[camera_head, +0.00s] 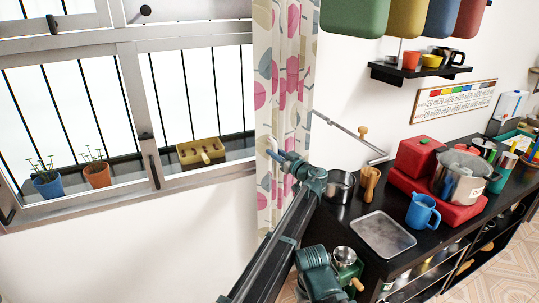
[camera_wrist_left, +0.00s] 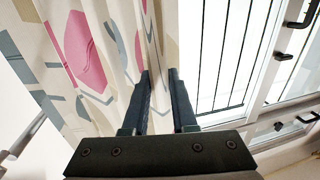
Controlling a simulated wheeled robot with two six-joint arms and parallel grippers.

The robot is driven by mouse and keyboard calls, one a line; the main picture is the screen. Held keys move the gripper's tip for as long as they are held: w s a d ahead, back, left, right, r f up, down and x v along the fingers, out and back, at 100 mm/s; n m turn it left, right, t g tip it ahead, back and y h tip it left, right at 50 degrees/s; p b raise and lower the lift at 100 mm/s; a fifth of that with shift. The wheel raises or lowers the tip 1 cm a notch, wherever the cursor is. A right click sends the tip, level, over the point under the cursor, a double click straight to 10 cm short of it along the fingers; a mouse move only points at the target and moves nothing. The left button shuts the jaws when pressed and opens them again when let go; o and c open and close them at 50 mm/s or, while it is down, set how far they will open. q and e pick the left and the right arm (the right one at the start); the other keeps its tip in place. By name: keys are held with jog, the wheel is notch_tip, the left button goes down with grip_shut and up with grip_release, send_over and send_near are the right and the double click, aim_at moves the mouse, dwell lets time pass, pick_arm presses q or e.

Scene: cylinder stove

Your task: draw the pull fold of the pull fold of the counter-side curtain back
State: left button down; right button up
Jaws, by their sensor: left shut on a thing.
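The counter-side curtain (camera_head: 287,95) is pale with pink, grey and tan shapes. It hangs in a narrow gathered band at the right edge of the window. My left gripper (camera_head: 271,154) reaches across the curtain's middle height from the right, its fingers pointing left. In the left wrist view the curtain (camera_wrist_left: 88,50) fills the left side, and my left gripper (camera_wrist_left: 160,76) is shut on its pull fold (camera_wrist_left: 155,40), the edge beside the window. The fold runs up from between the two fingers.
The barred window (camera_head: 95,95) lies left of the curtain, with two flower pots (camera_head: 97,174) and a yellow box (camera_head: 201,152) on its sill. The black counter (camera_head: 345,228) right of the curtain carries a pot (camera_head: 461,175), a blue jug (camera_head: 422,211) and a metal tray (camera_head: 383,235).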

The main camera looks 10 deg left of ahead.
pick_arm(q)
jog(key=c, duration=0.7)
grip_release()
